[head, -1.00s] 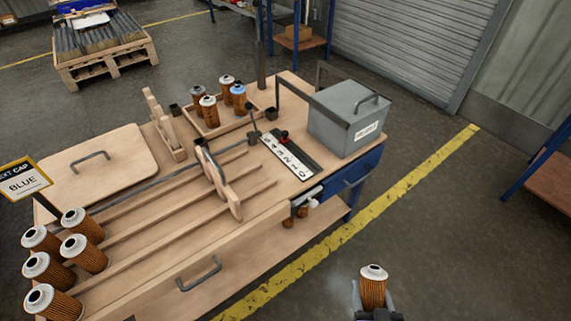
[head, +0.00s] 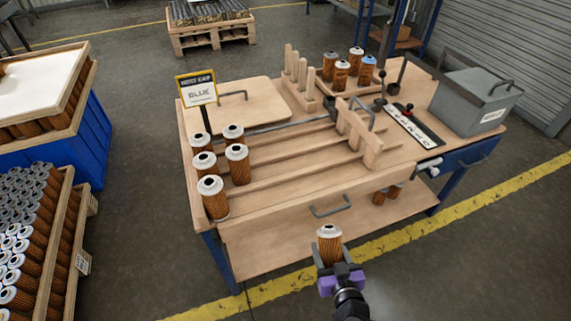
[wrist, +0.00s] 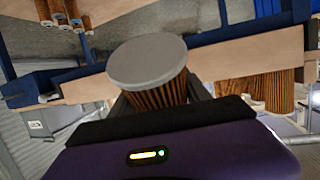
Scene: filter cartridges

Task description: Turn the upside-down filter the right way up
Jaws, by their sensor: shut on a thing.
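My gripper (head: 338,265) is shut on a filter (head: 329,245) with a brown pleated body. In the head view its white cap with a dark hole faces up, and it is held roughly upright in front of the bench's near edge, apart from the bench. In the wrist view the same filter (wrist: 150,68) shows a plain grey flat end, with no hole visible. Several filters (head: 237,165) stand at the left end of the bench lanes, white holed caps up.
A tray at the back holds several filters (head: 341,75), one blue-capped. A grey box (head: 480,100) stands at right. Crates of filters (head: 30,230) stand left. Floor in front is free.

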